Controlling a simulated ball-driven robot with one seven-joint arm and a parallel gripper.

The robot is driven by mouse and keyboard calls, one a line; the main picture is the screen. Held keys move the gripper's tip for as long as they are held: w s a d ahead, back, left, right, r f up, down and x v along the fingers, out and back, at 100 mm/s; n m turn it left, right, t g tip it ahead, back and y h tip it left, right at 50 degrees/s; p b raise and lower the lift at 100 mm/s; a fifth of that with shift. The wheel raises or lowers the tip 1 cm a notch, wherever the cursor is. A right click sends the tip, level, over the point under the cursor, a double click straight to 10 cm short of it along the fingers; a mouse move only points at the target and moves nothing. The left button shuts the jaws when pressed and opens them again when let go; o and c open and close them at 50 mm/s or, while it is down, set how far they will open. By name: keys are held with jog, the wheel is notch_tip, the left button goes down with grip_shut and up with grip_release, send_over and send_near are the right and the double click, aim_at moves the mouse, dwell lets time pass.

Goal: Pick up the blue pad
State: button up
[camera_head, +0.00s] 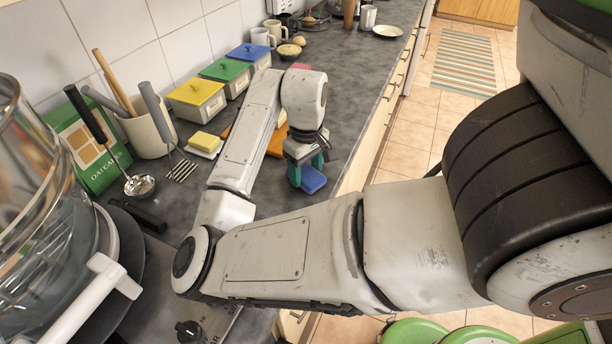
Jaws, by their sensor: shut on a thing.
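The blue pad (313,179) is a small flat block over the grey worktop, near its front edge. My gripper (307,168) reaches down over it with teal fingers, shut on the blue pad. The far finger and much of the pad's back side are hidden by the gripper. I cannot tell whether the pad touches the worktop or is just above it.
An orange board (276,142) lies behind my arm. A yellow sponge on a white dish (205,144), lidded tubs (197,99), a utensil crock (148,131) and a green oatcake box (95,150) stand along the wall. The front worktop right of my gripper is clear.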

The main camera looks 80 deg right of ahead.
aim_at(308, 174)
jog(key=shift+c, duration=0.9)
jog(key=shift+r, duration=0.1)
jog(key=shift+r, duration=0.55)
jog(key=r, duration=0.2)
jog(key=shift+s+r+p, duration=0.2)
jog(key=shift+r+p, duration=0.1)
jog(key=shift+r, duration=0.1)
jog(key=s+a+r+p, duration=0.1)
jog(key=s+a+r, duration=0.1)
jog(key=s+r, duration=0.2)
jog(key=s+a+r+p, duration=0.1)
jog(key=s+a+r, duration=0.1)
jog(key=s+r, duration=0.3)
jog(key=shift+s+a, duration=0.25)
jog(key=shift+s, duration=1.7)
